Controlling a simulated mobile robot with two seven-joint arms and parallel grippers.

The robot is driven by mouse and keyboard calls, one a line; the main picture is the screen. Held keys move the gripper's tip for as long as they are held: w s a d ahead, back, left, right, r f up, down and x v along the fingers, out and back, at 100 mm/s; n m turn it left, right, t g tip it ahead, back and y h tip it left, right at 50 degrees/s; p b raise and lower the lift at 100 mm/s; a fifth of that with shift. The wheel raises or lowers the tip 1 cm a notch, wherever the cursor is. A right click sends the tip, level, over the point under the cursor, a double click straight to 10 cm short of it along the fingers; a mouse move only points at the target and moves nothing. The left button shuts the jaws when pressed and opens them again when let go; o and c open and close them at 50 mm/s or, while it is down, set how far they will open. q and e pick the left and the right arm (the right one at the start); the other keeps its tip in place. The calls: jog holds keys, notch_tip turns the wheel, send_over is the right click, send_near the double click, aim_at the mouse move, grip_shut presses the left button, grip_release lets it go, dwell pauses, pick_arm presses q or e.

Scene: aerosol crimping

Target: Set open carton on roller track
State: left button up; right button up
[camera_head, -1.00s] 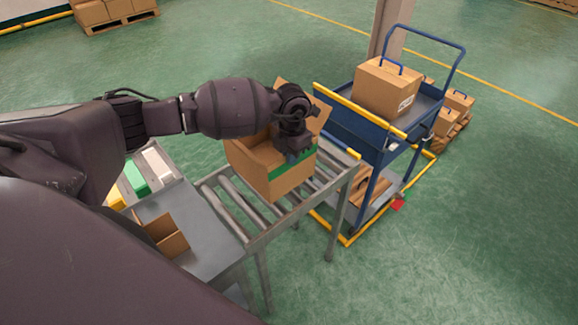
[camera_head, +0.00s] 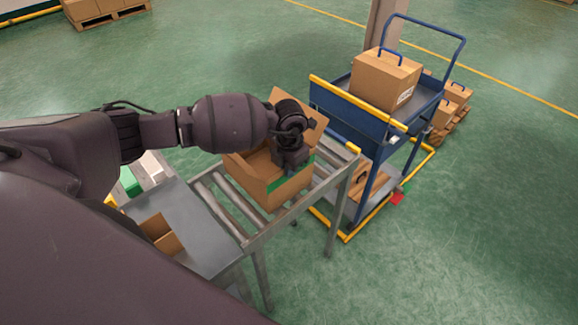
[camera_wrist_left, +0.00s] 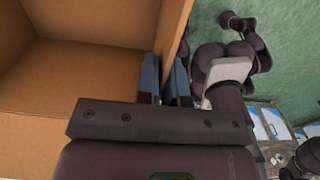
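The open brown carton (camera_head: 285,194), with a green band near its top edge and raised flaps, is over the roller track (camera_head: 232,208). Its base looks level with the rollers, but I cannot tell whether it bears fully on them. My left gripper (camera_head: 291,160) is at the carton's wall on the right. In the left wrist view, the blue fingers (camera_wrist_left: 165,68) stand on either side of the carton wall, closed on it. The carton's inside (camera_wrist_left: 90,70) looks empty where it shows. My right gripper cannot be made out.
A blue trolley (camera_head: 362,114) with a carton (camera_head: 385,80) on top stands right of the track's far end. A grey table (camera_head: 190,222) with a small open box (camera_head: 160,235) adjoins the track at left. The rollers left of the carton are clear.

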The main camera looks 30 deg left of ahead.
pick_arm(q)
jog(key=shift+o, duration=1.7)
pick_arm(e)
jog(key=shift+s+d+f, duration=0.1)
jog(key=shift+s+f, duration=0.05)
jog(key=shift+s, duration=0.25)
pick_arm(q)
jog(key=shift+r, duration=0.1)
jog(key=shift+r, duration=0.15)
notch_tip(320, 180, up, 12)
jog(key=b, duration=0.1)
pick_arm(e)
jog(key=shift+w+f, duration=0.1)
jog(key=shift+f, duration=0.4)
pick_arm(q)
jog(key=shift+s, duration=0.1)
